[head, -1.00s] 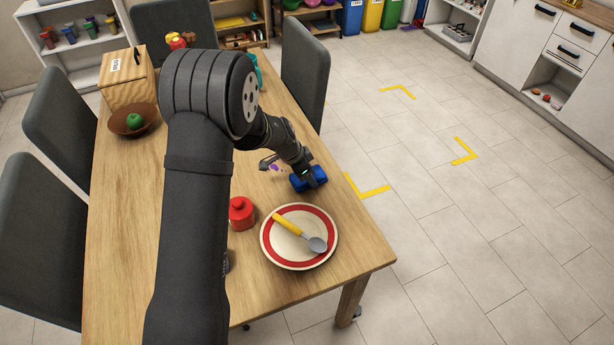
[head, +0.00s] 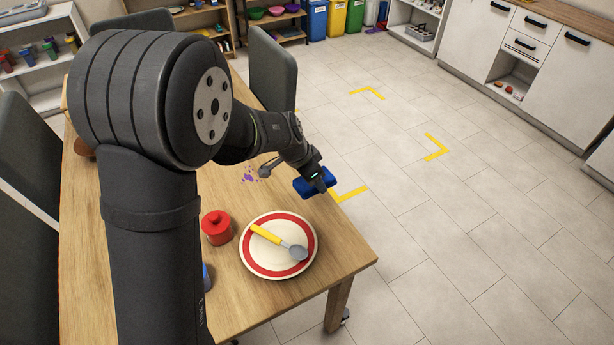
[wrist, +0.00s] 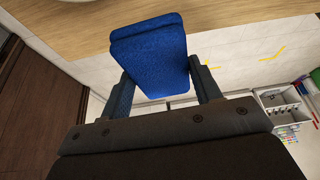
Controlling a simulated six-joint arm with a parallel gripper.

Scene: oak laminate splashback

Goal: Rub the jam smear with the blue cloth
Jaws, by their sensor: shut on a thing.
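The blue cloth (head: 309,187) is a folded pad in my gripper (head: 319,180), by the right edge of the table. It seems to be held above the table top. In the wrist view, the cloth (wrist: 150,45) sits between the two fingers of my gripper (wrist: 162,75), which are shut on it. The jam smear (head: 249,178) is a patch of purple spots on the table, left of the cloth and apart from it. My arm passes close behind the smear. The smear does not show in the wrist view.
A red-rimmed plate (head: 252,262) with a yellow-handled spoon (head: 266,234) stands near the front right corner of the table (head: 240,318). A red lidded pot (head: 217,229) is left of it. A dark chair (head: 272,75) stands behind. My arm hides much of the table's left.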

